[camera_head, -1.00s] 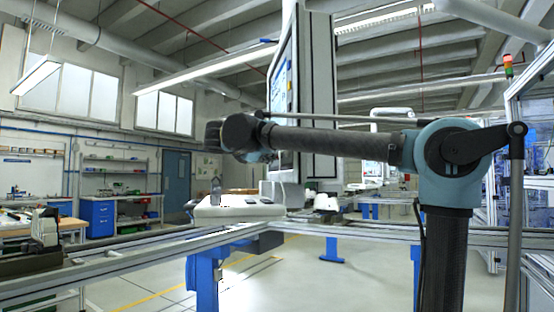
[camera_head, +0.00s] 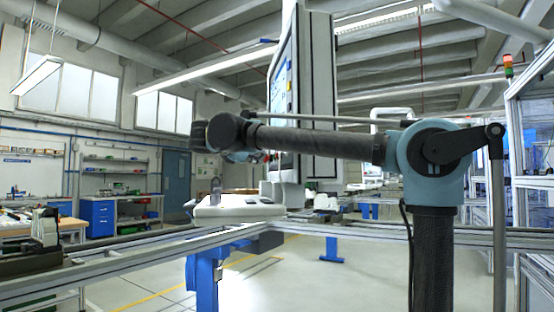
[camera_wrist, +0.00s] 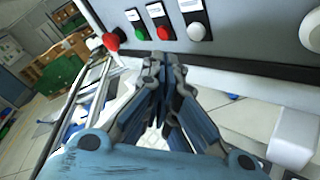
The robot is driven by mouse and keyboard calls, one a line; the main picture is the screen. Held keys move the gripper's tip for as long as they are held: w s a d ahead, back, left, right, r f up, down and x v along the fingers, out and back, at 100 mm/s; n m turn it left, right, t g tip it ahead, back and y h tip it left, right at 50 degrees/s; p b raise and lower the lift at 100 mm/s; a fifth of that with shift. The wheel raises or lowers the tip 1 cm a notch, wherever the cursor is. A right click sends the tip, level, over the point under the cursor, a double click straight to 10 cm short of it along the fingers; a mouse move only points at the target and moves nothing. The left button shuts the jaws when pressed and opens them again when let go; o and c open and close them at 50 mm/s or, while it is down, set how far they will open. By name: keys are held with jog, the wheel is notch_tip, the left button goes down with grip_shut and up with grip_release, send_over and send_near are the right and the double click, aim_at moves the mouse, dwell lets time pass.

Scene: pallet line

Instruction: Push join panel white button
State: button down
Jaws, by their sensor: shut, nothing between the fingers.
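The join panel (camera_wrist: 235,25) fills the upper part of the wrist view, tilted. The white button (camera_wrist: 197,31) sits on it under a small label. My gripper (camera_wrist: 160,62) is shut and empty, with its fingertips below and left of the white button and apart from it in the picture. A red button (camera_wrist: 163,32) and a green button (camera_wrist: 142,33) sit to the left of the white one. A larger red knob (camera_wrist: 111,41) is at the panel's left edge. In the head view the panel (camera_head: 318,90) shows edge-on behind my arm, and its buttons are mostly hidden.
A pale console shelf (camera_head: 240,212) projects below the panel. A metal conveyor rail (camera_head: 130,258) with blue legs crosses the front. Floor is open beyond the rail.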

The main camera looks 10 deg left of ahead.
jog(key=shift+s+a, duration=0.2)
jog(key=shift+a, duration=0.3)
jog(key=shift+s+a, duration=0.15)
jog(key=shift+a, duration=0.35)
jog(key=shift+s, duration=0.1)
